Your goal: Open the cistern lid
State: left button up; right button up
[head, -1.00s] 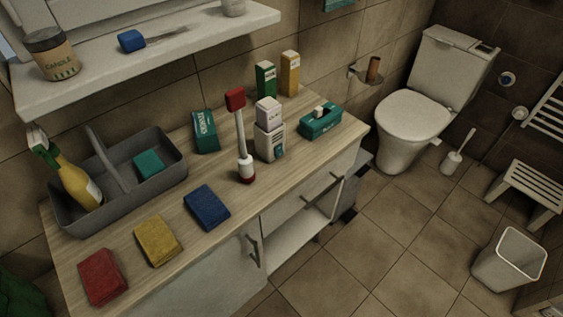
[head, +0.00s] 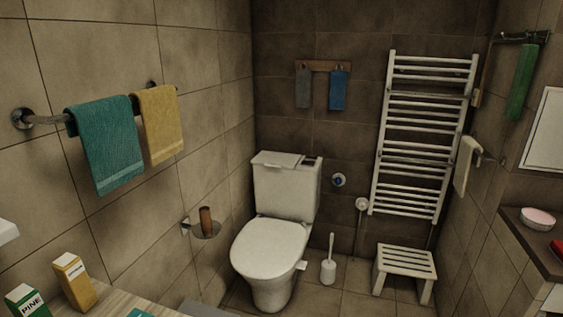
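The white toilet (head: 270,265) stands in the far corner with its seat lid down. Its cistern (head: 284,195) rises behind the seat against the dark tiled wall. The pale cistern lid (head: 277,159) lies on top of the cistern. A small dark patch shows at the right end of the cistern top; I cannot tell whether it is a gap or a fitting. Neither of my grippers is in view.
A counter (head: 120,304) with a green box (head: 25,301) and a yellow box (head: 73,281) is at the lower left. A roll holder (head: 205,228) juts from the left wall. A toilet brush (head: 328,265) and slatted stool (head: 405,265) stand right of the toilet.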

aim_at(266, 158)
jog(key=i+l+z, duration=0.3)
jog(key=i, duration=0.4)
jog(key=i+z, duration=0.3)
jog(key=i, duration=0.4)
